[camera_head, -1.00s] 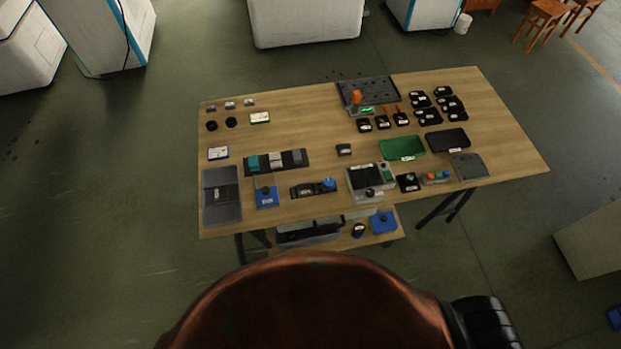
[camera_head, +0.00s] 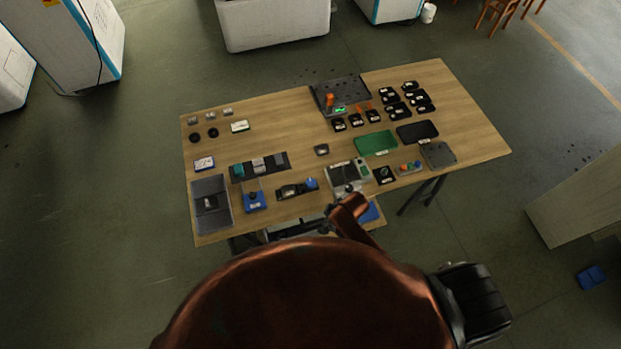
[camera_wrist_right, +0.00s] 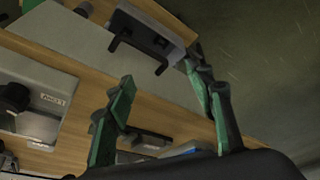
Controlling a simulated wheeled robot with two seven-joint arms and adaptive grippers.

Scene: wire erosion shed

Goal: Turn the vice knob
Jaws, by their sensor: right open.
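A small black vice (camera_head: 290,191) with a blue knob (camera_head: 311,183) lies near the front edge of the wooden table, left of a grey device (camera_head: 341,178). My right gripper (camera_head: 331,214) is dark and small at the table's front edge, below the vice and apart from the knob, with my copper arm behind it. In the wrist view, its green-padded fingers (camera_wrist_right: 160,70) are spread with nothing held. A dark labelled item (camera_wrist_right: 148,141) shows beyond them; I cannot tell whether it is the vice. My left gripper is not in view.
A blue block with a black knob (camera_head: 254,198) and a grey plate (camera_head: 223,217) are left of the vice. A green tray (camera_head: 376,143) and black tray (camera_head: 417,131) lie to the right. A lower shelf under the front edge holds a blue item (camera_head: 370,212).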

